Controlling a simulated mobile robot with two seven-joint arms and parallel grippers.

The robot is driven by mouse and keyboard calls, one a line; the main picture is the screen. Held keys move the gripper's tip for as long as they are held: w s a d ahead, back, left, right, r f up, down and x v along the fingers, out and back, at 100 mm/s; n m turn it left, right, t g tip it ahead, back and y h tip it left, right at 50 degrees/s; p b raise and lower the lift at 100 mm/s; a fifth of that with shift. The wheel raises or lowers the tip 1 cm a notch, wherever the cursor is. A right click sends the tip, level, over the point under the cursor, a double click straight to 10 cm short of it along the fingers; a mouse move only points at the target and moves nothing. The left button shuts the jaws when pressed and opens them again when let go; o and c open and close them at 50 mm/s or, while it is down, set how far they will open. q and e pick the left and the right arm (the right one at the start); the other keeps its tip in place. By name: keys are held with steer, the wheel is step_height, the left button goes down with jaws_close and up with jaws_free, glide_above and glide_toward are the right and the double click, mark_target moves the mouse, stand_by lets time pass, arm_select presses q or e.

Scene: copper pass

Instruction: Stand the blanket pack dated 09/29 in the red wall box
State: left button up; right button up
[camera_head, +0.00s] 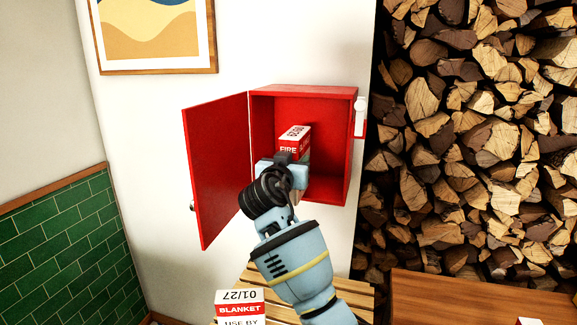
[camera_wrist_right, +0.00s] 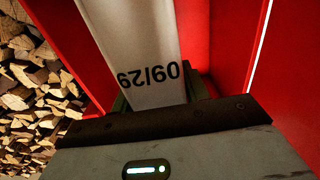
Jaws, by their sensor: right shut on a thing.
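The red wall box (camera_head: 330,184) hangs on the white wall with its door (camera_head: 216,168) swung open to the left. A white and red pack (camera_head: 293,133) lettered FIRE is inside the box opening, roughly upright. In the right wrist view the pack (camera_wrist_right: 135,45) shows the date 09/29. My right gripper (camera_head: 284,170) is at the box opening, shut on this pack from the front. The gripper and wrist hide the pack's lower part, so I cannot tell whether it touches the box floor. My left gripper is not in view.
Another blanket pack (camera_head: 240,308), dated 01/27, stands on a slatted wooden bench (camera_head: 350,296) below the box. A wooden surface (camera_head: 470,298) is at the lower right, before stacked firewood (camera_head: 480,130). A small white fitting (camera_head: 360,116) is on the box's right side.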

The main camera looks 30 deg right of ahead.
steer(key=shift+f+b+x, duration=0.2)
steer(key=shift+b+x, duration=0.45)
steer(key=shift+x, duration=1.55)
steer(key=shift+f+b+x, duration=0.2)
steer(key=shift+b+x, duration=0.4)
steer(key=shift+x, duration=1.65)
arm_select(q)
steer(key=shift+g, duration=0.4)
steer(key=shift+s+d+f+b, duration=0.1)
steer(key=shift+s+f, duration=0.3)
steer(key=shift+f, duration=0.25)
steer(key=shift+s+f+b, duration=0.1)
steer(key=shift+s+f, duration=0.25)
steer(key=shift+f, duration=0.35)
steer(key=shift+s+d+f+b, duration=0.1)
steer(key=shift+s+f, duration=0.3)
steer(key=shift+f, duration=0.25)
arm_select(e)
steer(key=shift+x, duration=0.85)
steer(key=shift+w+r, duration=0.1)
steer(key=o, duration=1.5)
steer(key=v, duration=0.6)
steer(key=shift+f, duration=0.2)
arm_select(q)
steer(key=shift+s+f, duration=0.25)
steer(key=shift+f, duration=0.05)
arm_select(e)
steer(key=shift+v, duration=0.95)
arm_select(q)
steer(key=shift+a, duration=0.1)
